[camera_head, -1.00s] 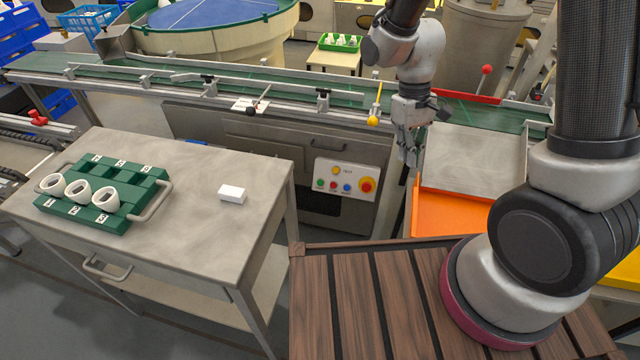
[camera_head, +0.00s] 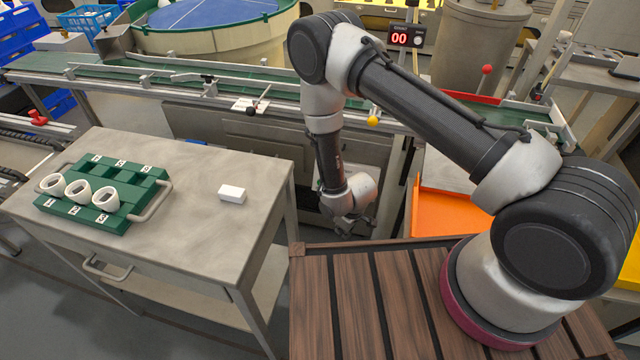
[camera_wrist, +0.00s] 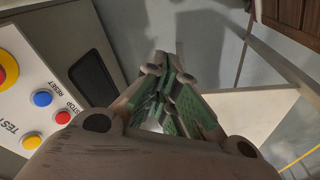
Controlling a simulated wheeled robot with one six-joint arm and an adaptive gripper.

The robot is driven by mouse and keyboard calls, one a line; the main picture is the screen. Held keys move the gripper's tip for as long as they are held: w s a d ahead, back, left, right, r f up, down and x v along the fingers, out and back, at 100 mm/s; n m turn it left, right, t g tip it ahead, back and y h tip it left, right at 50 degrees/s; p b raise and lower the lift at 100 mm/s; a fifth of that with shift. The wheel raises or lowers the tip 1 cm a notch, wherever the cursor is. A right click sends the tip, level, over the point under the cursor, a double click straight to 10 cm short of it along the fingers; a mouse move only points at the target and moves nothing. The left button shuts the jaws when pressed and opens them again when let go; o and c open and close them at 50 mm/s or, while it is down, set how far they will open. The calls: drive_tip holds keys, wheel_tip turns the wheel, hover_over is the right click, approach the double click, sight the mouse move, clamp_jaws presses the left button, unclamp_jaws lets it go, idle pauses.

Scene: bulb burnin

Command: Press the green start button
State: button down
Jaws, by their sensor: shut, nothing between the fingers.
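The green start button is not visible in either current view; my arm covers most of the control panel in the head view. In the wrist view the white panel (camera_wrist: 22,105) lies at the left, with a blue RESET button (camera_wrist: 41,99), a red STOP button (camera_wrist: 62,117), a yellow TEST button (camera_wrist: 31,141) and part of a large red knob on yellow (camera_wrist: 3,72). My gripper (camera_wrist: 168,70) is shut and empty, to the right of these buttons and apart from them. In the head view my gripper (camera_head: 348,228) hangs low in front of the conveyor's front.
A steel cart (camera_head: 190,240) stands at left with a green tray (camera_head: 130,197) of white rings and a white block (camera_head: 232,194). An orange chute (camera_head: 438,213) is at right. A red display (camera_head: 399,38) reads 00. The conveyor (camera_head: 270,98) runs behind.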

wheel_tip(320, 180, down, 5)
drive_tip(key=w+a+n+t+y, duration=0.1)
drive_tip(key=w+a+t+y, duration=0.1)
drive_tip(key=w+a+r+n+t+y, duration=0.1)
drive_tip(key=w+a+r+t+y, duration=0.3)
drive_tip(key=w+a+r+t, duration=0.3)
drive_tip(key=w+r, duration=0.3)
drive_tip(key=w, duration=0.1)
drive_tip(key=shift+a+r+n, duration=0.2)
drive_tip(key=shift+a+n, duration=0.2)
drive_tip(key=w+d+f, duration=0.2)
drive_tip(key=w+f, duration=0.2)
drive_tip(key=w, duration=0.3)
drive_tip(key=shift+w+d+f, duration=0.15)
drive_tip(key=shift+d+f, duration=0.05)
drive_tip(key=shift+w, duration=0.1)
idle(0.6)
drive_tip(key=shift+w+d+f, duration=0.1)
drive_tip(key=shift+w+f, duration=0.1)
drive_tip(key=shift+w, duration=0.05)
